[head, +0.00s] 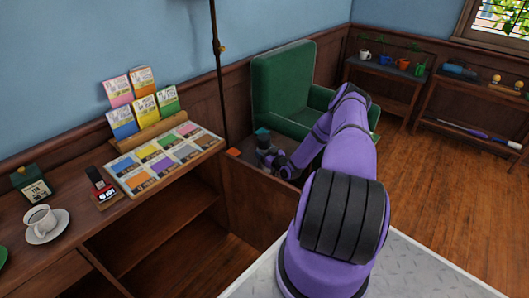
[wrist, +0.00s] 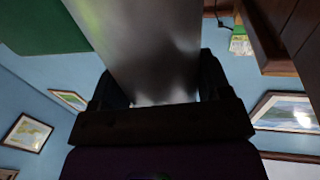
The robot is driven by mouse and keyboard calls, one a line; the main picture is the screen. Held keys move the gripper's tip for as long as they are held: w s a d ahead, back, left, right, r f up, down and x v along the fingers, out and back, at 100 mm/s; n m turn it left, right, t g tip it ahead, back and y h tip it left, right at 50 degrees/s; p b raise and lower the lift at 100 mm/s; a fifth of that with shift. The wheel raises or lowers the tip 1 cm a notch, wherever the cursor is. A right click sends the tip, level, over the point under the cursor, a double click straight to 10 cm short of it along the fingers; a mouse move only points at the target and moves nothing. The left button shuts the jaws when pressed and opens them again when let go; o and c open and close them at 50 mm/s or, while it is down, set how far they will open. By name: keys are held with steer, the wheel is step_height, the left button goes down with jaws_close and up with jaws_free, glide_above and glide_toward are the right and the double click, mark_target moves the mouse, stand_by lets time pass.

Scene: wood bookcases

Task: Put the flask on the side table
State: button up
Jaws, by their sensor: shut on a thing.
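In the wrist view a smooth grey metal body, which looks like the flask (wrist: 148,45), is between the two dark fingers of my gripper (wrist: 160,85). My gripper is shut on it. In the head view my gripper (head: 266,152) is at the end of my extended purple arm, in front of the green armchair. It is over or beside a low dark wood top that looks like the side table (head: 248,164). The flask is not clearly visible there, and I cannot tell whether it touches the top.
An orange item (head: 233,152) and a teal item (head: 262,131) show close to my gripper. The green armchair (head: 283,83) stands just behind. A bookcase top at left holds a card display (head: 165,158) and a cup (head: 40,219). Shelves (head: 385,72) stand at back right; open floor (head: 430,170) lies before them.

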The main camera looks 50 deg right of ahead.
steer(key=o, duration=1.1)
steer(key=shift+f, duration=0.1)
steer(key=shift+o, duration=0.2)
